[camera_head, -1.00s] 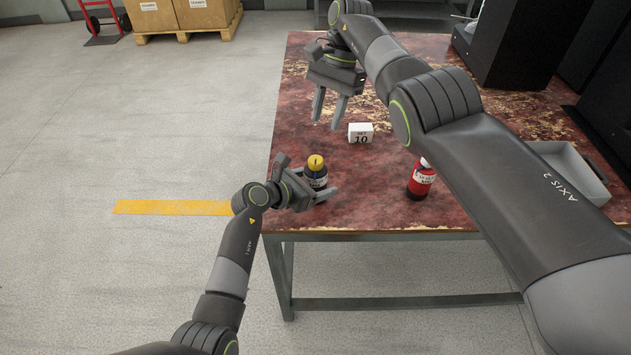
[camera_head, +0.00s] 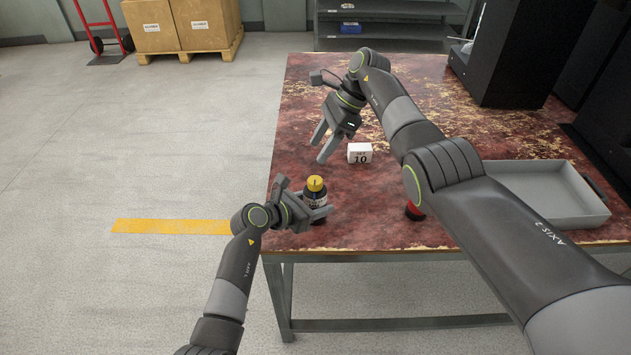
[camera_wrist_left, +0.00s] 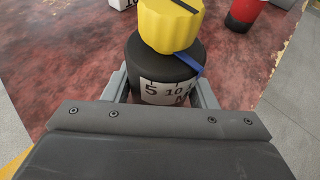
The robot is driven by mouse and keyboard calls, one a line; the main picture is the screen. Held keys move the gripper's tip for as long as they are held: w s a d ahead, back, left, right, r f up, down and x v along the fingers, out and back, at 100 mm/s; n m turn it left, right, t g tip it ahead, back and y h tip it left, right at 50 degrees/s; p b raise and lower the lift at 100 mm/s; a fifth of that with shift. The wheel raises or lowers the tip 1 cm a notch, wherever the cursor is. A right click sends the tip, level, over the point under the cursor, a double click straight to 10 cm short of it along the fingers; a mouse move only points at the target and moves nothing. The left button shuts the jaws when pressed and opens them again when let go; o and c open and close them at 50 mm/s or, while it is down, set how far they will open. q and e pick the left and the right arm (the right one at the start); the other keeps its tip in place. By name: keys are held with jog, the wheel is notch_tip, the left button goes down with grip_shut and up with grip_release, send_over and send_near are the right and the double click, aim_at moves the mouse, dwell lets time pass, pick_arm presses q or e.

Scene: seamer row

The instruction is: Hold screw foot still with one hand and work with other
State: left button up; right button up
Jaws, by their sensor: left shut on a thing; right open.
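The screw foot appears to be the black cylinder with a yellow knob (camera_head: 315,184), upright near the table's left front edge. In the left wrist view its yellow knob (camera_wrist_left: 168,24) has a dark line on top, and a blue pointer (camera_wrist_left: 188,68) lies at the black body above a white scale reading 5 and 10. My left gripper (camera_head: 318,207) is shut on the black body, one finger on each side. My right gripper (camera_head: 322,148) is open and empty, above the table behind the screw foot, its fingers pointing down.
A white block marked 10 (camera_head: 360,153) stands right of my right gripper. A red object (camera_head: 413,211) is mostly hidden behind my right arm; it shows in the left wrist view (camera_wrist_left: 245,12). A grey tray (camera_head: 550,190) lies at the right. Dark machines (camera_head: 510,50) stand behind.

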jog(key=f+m+t+y, duration=0.1)
jog(key=f+m+y, duration=0.1)
jog(key=m, duration=0.3)
jog(key=n+t+y, duration=0.9)
jog(key=n, duration=2.5)
send_near(316, 180)
jog(key=x, duration=1)
jog(key=shift+f, duration=0.25)
